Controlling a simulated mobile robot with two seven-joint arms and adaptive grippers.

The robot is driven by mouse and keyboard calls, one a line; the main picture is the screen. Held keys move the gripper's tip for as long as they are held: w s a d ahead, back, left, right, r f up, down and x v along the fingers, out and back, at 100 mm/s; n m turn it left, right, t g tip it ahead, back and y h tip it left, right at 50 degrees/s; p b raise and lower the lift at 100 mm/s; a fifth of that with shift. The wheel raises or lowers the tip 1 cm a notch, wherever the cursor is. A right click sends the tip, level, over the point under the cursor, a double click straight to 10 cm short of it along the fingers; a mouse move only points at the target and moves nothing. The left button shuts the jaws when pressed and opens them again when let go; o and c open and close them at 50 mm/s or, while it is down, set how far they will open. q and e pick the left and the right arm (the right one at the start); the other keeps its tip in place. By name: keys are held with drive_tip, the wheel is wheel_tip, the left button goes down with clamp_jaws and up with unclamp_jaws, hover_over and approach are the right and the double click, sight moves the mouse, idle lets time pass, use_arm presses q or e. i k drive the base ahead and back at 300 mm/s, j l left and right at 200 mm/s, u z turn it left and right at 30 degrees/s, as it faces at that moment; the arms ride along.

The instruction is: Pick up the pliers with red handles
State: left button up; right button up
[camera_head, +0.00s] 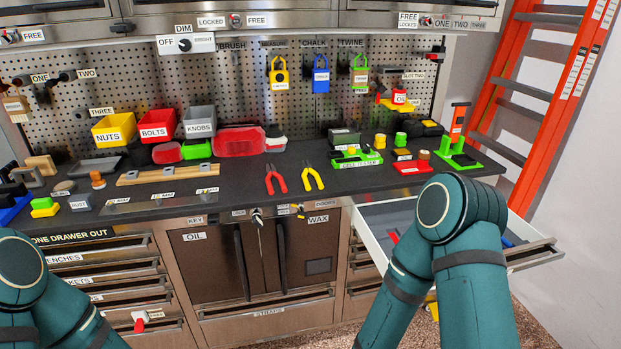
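The pliers with red handles (275,180) lie on the dark worktop near its front edge, with their handles toward me. A second pair of pliers with yellow handles (313,178) lies just to their right, apart from them. My two teal arms show at the lower left and lower right. Neither gripper can be made out, so I cannot tell whether either is open or shut. No arm is touching the red pliers.
An open drawer (373,222) sticks out at the right, partly behind my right arm. Nuts (114,131), bolts (157,126) and knobs (199,123) bins stand at the back left. A green cell tester (357,159) stands right of the pliers. An orange ladder (548,110) leans at the right.

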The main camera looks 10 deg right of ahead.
sight(270, 171)
drive_tip(key=z, duration=1.7)
drive_tip(key=u, duration=1.5)
drive_tip(key=i+j, duration=0.65)
drive_tip(key=i+j+z, duration=0.15)
drive_tip(key=z, duration=0.35)
drive_tip(key=i+j+z, duration=0.1)
drive_tip(key=j+z, duration=0.25)
drive_tip(key=z, duration=0.15)
